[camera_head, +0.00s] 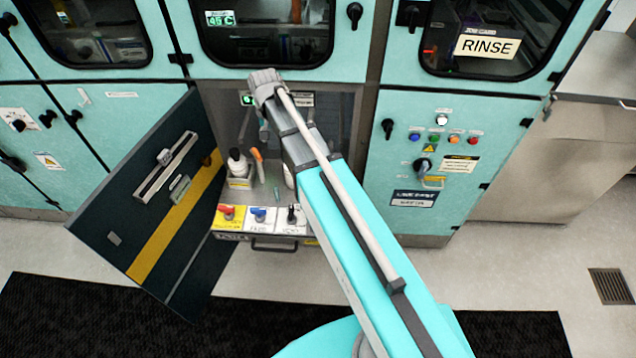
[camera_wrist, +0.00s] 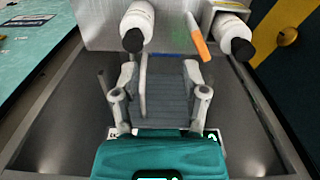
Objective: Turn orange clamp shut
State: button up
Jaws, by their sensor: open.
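A slim orange piece (camera_head: 257,156) stands farther back by a bottle, and also shows in the wrist view (camera_wrist: 197,36). My gripper (camera_wrist: 162,96) is open in the wrist view, its fingers apart with nothing seen held between them. In the head view my arm reaches into the open bay and hides most of the gripper. The handle on the yellow label is not clear in the wrist view.
A blue handle (camera_head: 259,214) and a black handle (camera_head: 291,214) sit right of the orange-red one. White bottles with black caps (camera_head: 237,163) stand behind. The open dark door (camera_head: 140,215) bounds the bay's left side. A drawer handle (camera_head: 273,246) projects below the shelf front.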

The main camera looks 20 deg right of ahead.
jog(key=s+d+f+n+b, duration=0.1)
jog(key=s+d, duration=0.3)
jog(key=s, duration=0.4)
jog(key=s+d+f+n+b, duration=0.1)
jog(key=s+d+f+b, duration=0.2)
jog(key=s, duration=0.6)
jog(key=shift+d+f+n, duration=0.2)
jog(key=shift+d+n, duration=0.2)
jog(key=shift+d, duration=0.65)
notch_tip(320, 180, up, 6)
jog(key=n+p, duration=0.3)
jog(key=p, duration=0.3)
send_over(257, 152)
jog(key=shift+a+r, duration=0.1)
jog(key=shift+f, duration=0.2)
notch_tip(257, 152, down, 13)
jog(key=b, duration=1.3)
jog(key=shift+f+b, duration=0.2)
jog(key=shift+b, duration=0.2)
